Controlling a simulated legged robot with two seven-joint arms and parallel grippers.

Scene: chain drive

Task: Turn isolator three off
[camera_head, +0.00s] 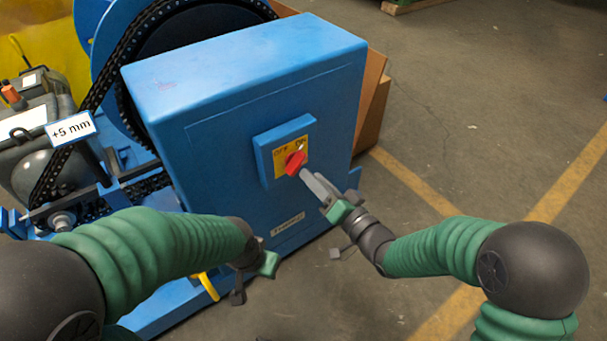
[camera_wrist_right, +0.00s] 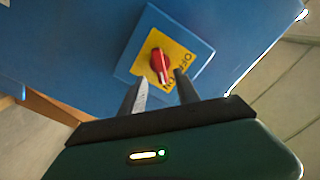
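The isolator is a red rotary knob (camera_head: 294,162) on a yellow plate (camera_head: 281,164) in a blue switch box, on the side of a big blue cabinet (camera_head: 230,130). Its plate bears OFF and ON marks. In the right wrist view the knob (camera_wrist_right: 160,66) lies just beyond my right gripper's fingertips, a little above the gap between them. My right gripper (camera_head: 306,176) points at the knob; its fingers (camera_wrist_right: 162,82) are apart with nothing between them. Contact with the knob cannot be told. My left gripper (camera_head: 256,276) hangs low, left of the cabinet's front lower edge; its fingers are hard to make out.
A chain (camera_head: 97,95) runs round a large dark wheel behind the cabinet. A "+5 mm" tag (camera_head: 71,130) stands at the left beside grey machinery. A label plate (camera_head: 288,223) is low on the cabinet. Bare concrete floor with yellow lines (camera_head: 420,180) lies to the right.

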